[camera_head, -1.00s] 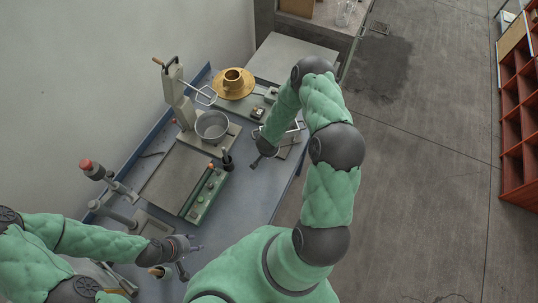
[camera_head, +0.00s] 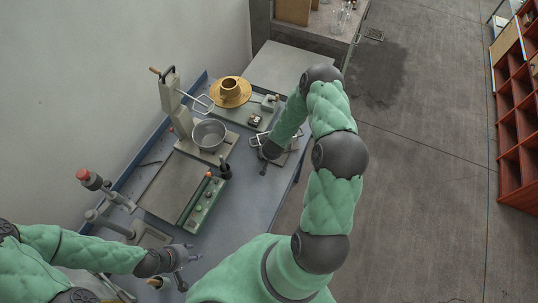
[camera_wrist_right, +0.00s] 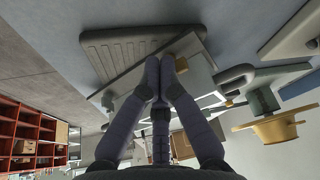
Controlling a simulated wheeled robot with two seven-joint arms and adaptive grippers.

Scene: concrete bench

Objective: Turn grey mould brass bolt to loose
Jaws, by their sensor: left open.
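In the right wrist view a grey ribbed plate-like piece (camera_wrist_right: 125,45), which looks like the grey mould, lies just beyond my fingertips. A small tan, brass-coloured piece (camera_wrist_right: 182,64) shows beside the right-hand fingertip; I cannot tell for sure that it is the bolt. My right gripper (camera_wrist_right: 161,66) has its fingertips almost together, close to that piece; no held thing shows between them. My left gripper (camera_head: 190,271) is open and empty over the near bench.
Blue-grey bench top (camera_head: 240,200) is clear near the right edge. Red shelving (camera_head: 518,130) stands far right.

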